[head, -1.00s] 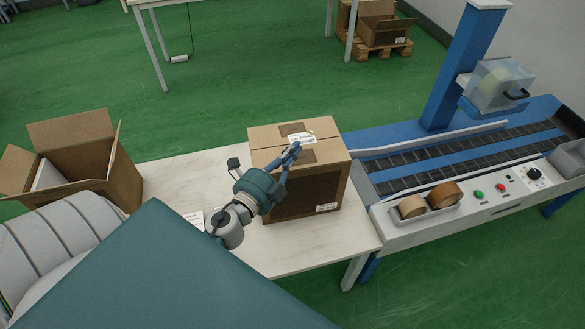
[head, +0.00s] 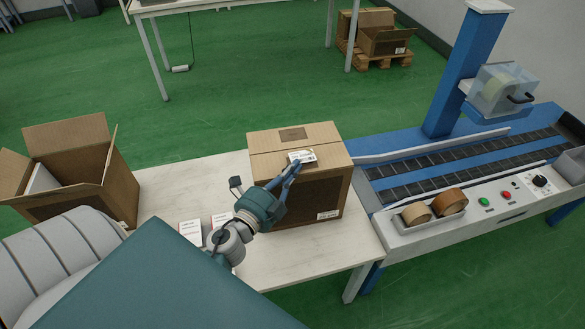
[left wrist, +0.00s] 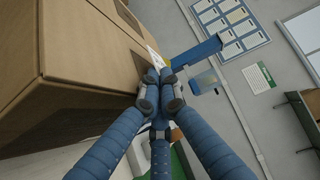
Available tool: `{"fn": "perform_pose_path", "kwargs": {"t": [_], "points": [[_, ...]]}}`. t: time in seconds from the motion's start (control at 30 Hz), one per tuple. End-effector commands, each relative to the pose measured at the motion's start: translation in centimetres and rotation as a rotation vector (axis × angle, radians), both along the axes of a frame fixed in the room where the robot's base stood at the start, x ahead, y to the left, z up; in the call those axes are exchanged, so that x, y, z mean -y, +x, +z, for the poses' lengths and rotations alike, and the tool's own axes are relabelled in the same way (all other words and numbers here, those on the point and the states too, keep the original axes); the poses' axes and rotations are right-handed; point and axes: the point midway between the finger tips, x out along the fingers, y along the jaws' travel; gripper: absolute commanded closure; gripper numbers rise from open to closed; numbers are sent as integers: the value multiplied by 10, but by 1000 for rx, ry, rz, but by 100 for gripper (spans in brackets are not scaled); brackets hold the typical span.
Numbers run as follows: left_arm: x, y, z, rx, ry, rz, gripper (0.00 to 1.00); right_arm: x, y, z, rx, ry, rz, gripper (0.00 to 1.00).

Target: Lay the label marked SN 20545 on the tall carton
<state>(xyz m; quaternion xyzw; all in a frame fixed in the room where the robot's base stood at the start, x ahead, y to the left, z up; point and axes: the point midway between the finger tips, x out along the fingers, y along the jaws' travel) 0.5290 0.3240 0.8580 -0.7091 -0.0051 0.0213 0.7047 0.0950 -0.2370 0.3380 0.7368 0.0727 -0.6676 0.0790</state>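The tall carton (head: 262,144) stands closed on the white table; its top also shows at the left of the left wrist view (left wrist: 85,40). My left gripper (head: 294,166) is over the carton's top, its blue fingers drawn together on a small white label (head: 303,157). In the left wrist view the fingertips (left wrist: 158,76) meet at the label (left wrist: 154,57), which shows nearly edge-on. The label is at the carton's top; I cannot tell whether it touches. Its print is too small to read. My right gripper is out of view.
Two more white labels (head: 189,230) lie on the table (head: 300,262), partly behind my left arm. An open carton (head: 80,170) stands at the left. The blue conveyor (head: 425,172) with tape rolls (head: 449,200) is close on the right.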

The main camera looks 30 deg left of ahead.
Motion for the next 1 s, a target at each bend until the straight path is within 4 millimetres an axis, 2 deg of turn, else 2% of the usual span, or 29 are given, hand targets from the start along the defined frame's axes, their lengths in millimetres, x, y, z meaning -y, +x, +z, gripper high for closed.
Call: {"fn": "perform_pose_path", "kwargs": {"t": [0.17, 0.3, 0.63, 0.8, 0.87, 1.0], "points": [[0, 0, -3, 0, 0, 0, 100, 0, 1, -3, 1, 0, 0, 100], [0, 0, -3, -1, 0, 0, 77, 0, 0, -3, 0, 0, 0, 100], [-1, -1, -4, -5, 0, 3, 77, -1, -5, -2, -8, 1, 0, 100], [-1, -1, 14, -4, 2, 3, 77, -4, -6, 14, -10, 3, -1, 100], [0, -15, 3, -8, 0, 4, 77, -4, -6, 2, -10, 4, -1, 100], [1, -47, 3, -7, -1, 3, 77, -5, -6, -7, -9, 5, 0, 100]]}}
